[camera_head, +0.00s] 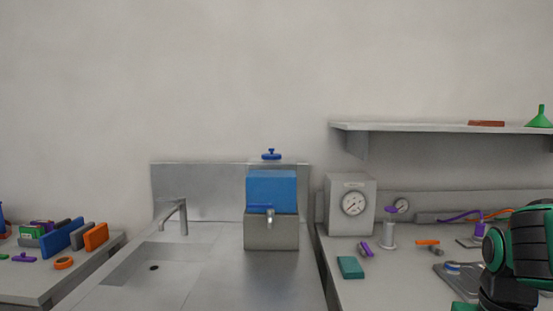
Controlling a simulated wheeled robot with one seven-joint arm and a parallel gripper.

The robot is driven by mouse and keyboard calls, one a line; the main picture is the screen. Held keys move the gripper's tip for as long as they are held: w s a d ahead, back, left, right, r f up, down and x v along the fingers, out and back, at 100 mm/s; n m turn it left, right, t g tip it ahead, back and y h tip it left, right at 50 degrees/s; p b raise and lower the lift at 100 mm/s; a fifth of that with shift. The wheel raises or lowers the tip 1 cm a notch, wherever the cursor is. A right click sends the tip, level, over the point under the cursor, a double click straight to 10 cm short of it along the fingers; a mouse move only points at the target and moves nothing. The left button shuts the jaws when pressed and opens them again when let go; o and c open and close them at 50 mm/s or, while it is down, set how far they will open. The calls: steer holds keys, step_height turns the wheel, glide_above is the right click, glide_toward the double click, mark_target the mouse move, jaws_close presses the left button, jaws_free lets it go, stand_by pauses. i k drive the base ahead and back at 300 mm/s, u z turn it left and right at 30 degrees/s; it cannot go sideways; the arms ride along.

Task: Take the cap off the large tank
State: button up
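The large tank (272,190) is a blue box-shaped tank standing on a grey block (271,232) at the right of the sink counter. A small tap sticks out at its front. The blue cap (271,155) with a small knob sits on top of the tank, upright. My arm shows at the lower right edge, in dark and green links, well to the right of the tank. My gripper's fingers are not in the picture.
A sink with a faucet (182,215) lies left of the tank. A gauge box (350,204) stands close on its right. A wall shelf (440,127) hangs over the right bench. The space above the tank is clear.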

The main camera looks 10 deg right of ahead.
mark_target(271, 156)
steer(key=u, duration=0.35)
steer(key=i, duration=1.05)
steer(key=z, duration=0.35)
